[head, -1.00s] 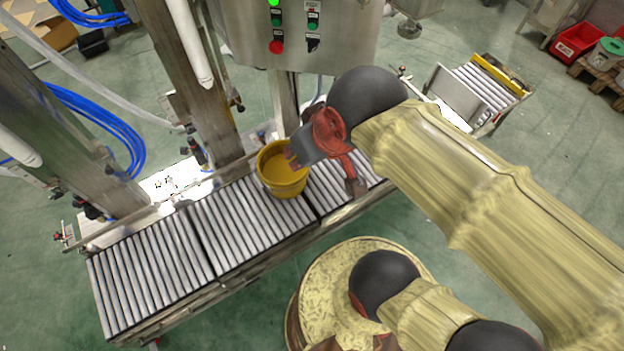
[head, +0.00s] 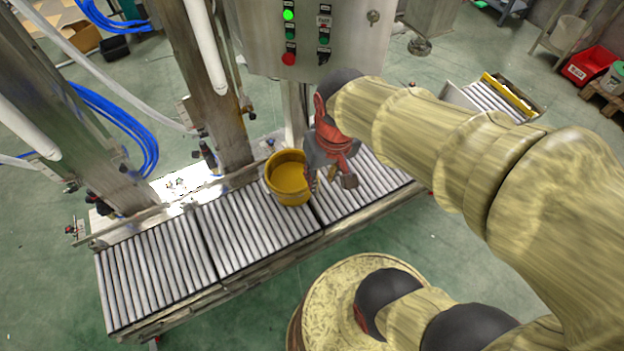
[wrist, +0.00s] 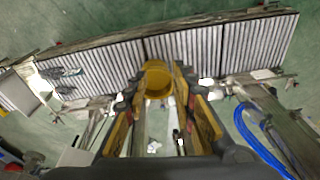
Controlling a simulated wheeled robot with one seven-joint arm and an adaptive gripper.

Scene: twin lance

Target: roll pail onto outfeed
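A yellow pail (head: 289,185) stands upright and open-topped on the roller conveyor (head: 240,238), by the joint between its middle and right sections. My gripper (head: 331,182) is just right of the pail in the head view, its fingers pointing down; whether it touches the pail is unclear. In the wrist view my gripper (wrist: 160,88) is open, its two fingers spread apart, and the pail (wrist: 157,80) shows between and beyond their tips. A separate roller section (head: 497,98) with a yellow end bar lies at the far right, partly hidden by my arm; I cannot tell which section is the outfeed.
A steel control box (head: 310,40) with a lit green lamp hangs behind the conveyor. Steel posts (head: 215,90) stand behind its left half. The rollers left of the pail are clear. A red bin (head: 590,65) sits far off at the right.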

